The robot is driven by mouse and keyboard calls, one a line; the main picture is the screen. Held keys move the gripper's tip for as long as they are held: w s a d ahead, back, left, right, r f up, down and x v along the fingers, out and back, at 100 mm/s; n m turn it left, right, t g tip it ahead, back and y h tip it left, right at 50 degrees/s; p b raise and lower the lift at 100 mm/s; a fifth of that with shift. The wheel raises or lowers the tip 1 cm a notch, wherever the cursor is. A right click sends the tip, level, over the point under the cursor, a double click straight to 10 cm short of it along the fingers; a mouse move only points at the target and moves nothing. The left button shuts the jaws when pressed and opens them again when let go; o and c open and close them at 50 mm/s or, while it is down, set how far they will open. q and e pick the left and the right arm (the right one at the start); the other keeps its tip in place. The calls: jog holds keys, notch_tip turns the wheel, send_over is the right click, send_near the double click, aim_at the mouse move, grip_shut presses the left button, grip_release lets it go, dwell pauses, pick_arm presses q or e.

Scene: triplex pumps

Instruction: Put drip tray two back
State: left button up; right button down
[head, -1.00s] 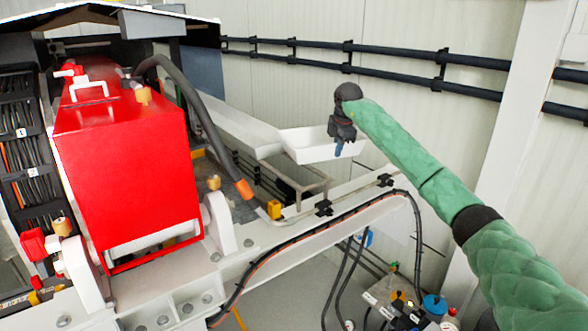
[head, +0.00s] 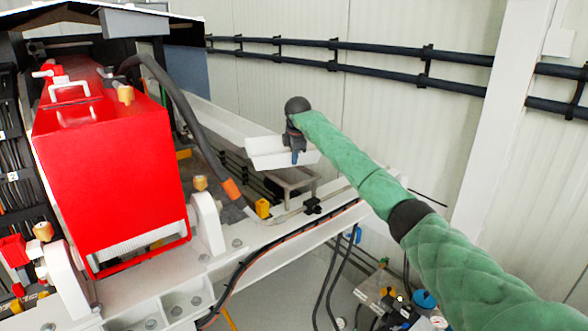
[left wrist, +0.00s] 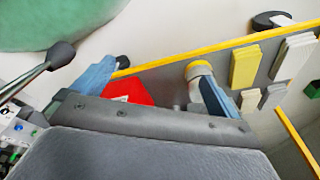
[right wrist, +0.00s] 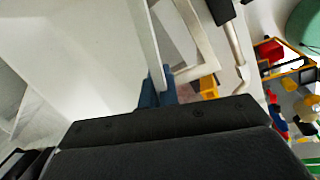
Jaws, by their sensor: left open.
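A small white drip tray (head: 268,160) hangs at the far side of the pump frame in the head view. My right gripper (head: 298,154) is shut on its rim from above. In the right wrist view, the blue fingertips (right wrist: 157,90) are close together around a thin white tray wall (right wrist: 146,40). The tray's left end overlaps a longer white channel (head: 222,122) in the picture; whether they touch cannot be told. My left gripper (left wrist: 160,82) shows only in the left wrist view, with its blue fingers wide apart and nothing between them.
The red pump cover (head: 110,175) and a dark hose with an orange end (head: 205,150) stand left of the tray. A white frame beam (head: 285,245) with cables runs below it. Black rails (head: 380,65) line the back wall. Fittings and gauges (head: 400,305) sit lower right.

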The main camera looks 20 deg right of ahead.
jog(key=shift+f, duration=0.2)
jog(key=shift+s+b+x, duration=0.25)
jog(key=shift+b+x, duration=0.1)
jog(key=shift+x, duration=1.45)
jog(key=shift+s, duration=0.15)
pick_arm(q)
jog(key=shift+w+d+r, duration=0.45)
jog(key=shift+w+d, duration=0.15)
jog(key=shift+d, duration=0.2)
pick_arm(e)
jog(key=shift+a+f, duration=0.1)
jog(key=shift+f, duration=0.05)
jog(key=c, duration=1.7)
grip_release()
pick_arm(q)
jog(key=shift+w+r, duration=0.2)
